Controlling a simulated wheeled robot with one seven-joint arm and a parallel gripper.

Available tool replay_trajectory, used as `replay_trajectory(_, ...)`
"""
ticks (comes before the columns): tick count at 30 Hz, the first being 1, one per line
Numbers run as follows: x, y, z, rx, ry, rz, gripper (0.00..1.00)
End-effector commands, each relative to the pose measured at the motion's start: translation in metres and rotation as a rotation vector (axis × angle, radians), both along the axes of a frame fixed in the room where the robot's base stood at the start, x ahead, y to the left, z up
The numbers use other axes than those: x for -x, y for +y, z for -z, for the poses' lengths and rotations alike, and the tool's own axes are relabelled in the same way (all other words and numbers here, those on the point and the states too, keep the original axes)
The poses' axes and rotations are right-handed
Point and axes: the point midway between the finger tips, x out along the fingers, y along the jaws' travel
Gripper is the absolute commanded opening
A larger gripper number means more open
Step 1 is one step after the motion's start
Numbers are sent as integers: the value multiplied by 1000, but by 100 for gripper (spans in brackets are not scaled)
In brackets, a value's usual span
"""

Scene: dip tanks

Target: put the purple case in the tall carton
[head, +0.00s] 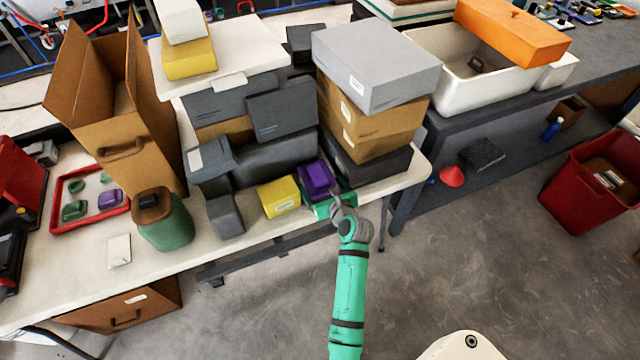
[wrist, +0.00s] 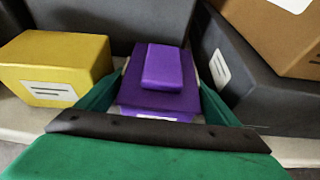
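The purple case (head: 316,180) stands at the front edge of the white table, beside the yellow box. In the wrist view the purple case (wrist: 150,101) has a smaller raised purple block on top and a pale label low on its near face. My gripper (head: 326,203) is at its near side. In the wrist view my gripper's green fingers (wrist: 160,98) lie along both sides of the case, very close to it; whether they press on it I cannot tell. The tall carton (head: 150,165) is brown, upright and open-topped with raised flaps, at the left of the table.
A yellow box (head: 278,197) is left of the case. Stacked dark, brown and grey boxes (head: 375,65) rise behind and right. A green canister (head: 164,225) stands before the carton, and a red tray (head: 62,205) lies left of it. Floor in front is clear.

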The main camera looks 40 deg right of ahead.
Motion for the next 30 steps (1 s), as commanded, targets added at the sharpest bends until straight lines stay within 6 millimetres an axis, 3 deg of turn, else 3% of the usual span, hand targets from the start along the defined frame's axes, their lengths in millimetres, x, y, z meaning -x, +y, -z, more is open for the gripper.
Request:
replay_trajectory(8,5,1,-4,-1,0,0,86)
replay_trajectory(21,77,20,-35,0,0,0,86)
replay_trajectory(30,106,25,-48,0,0,1,86)
